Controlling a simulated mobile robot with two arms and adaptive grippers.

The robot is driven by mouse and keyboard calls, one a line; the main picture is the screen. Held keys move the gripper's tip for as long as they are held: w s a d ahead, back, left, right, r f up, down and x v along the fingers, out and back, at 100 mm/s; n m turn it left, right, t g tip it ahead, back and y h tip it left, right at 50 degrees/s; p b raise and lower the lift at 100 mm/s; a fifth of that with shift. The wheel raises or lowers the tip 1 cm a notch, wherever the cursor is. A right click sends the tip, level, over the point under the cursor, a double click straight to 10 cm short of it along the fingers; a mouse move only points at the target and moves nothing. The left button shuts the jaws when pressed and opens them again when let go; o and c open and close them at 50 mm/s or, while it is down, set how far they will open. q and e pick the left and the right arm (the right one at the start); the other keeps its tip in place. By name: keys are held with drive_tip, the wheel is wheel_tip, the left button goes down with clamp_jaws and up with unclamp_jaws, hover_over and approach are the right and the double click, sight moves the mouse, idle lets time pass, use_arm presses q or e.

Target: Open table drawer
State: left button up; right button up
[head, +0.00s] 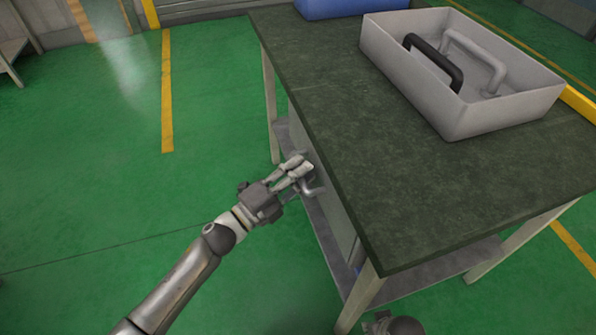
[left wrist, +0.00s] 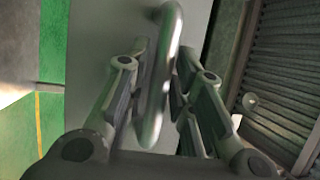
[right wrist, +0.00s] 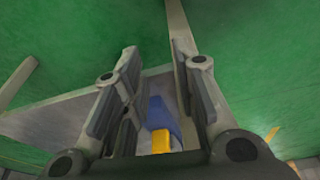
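The table (head: 400,200) has a dark green top, with a grey drawer front (head: 330,185) under its left edge. A metal bar handle (head: 311,187) stands out from the drawer front; it also shows in the left wrist view (left wrist: 160,85). My left gripper (head: 300,169) is at the handle. In the left wrist view its fingers (left wrist: 163,70) stand on either side of the bar, apart, with a small gap visible on the left side. The drawer appears shut. My right gripper (right wrist: 157,65) is open and empty, low beside the table's near corner.
A grey tote (head: 470,115) with a black and a grey handle stands on the table, near a blue container (head: 350,6). A lower shelf (head: 430,268) runs under the table. The green floor (head: 90,190) left of the table is clear.

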use_arm(q)
clamp_jaws()
drive_tip(key=shift+a, duration=0.15)
